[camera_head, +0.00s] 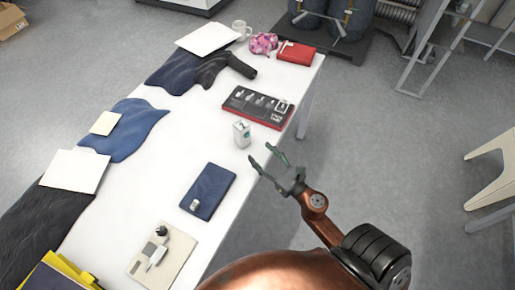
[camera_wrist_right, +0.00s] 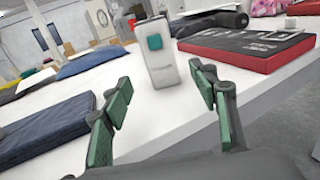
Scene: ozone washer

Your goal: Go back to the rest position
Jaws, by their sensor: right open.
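My right gripper (camera_head: 267,165) is open and empty at the table's right edge, with green pads on its fingers. In the right wrist view its two fingers (camera_wrist_right: 165,105) are spread apart with nothing between them. A small white box-like device (camera_head: 242,133) with a green square stands upright on the white table, just beyond the fingertips and apart from them. It also shows in the right wrist view (camera_wrist_right: 161,58). My left gripper is in neither view.
A stool (camera_head: 490,170) stands far right.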

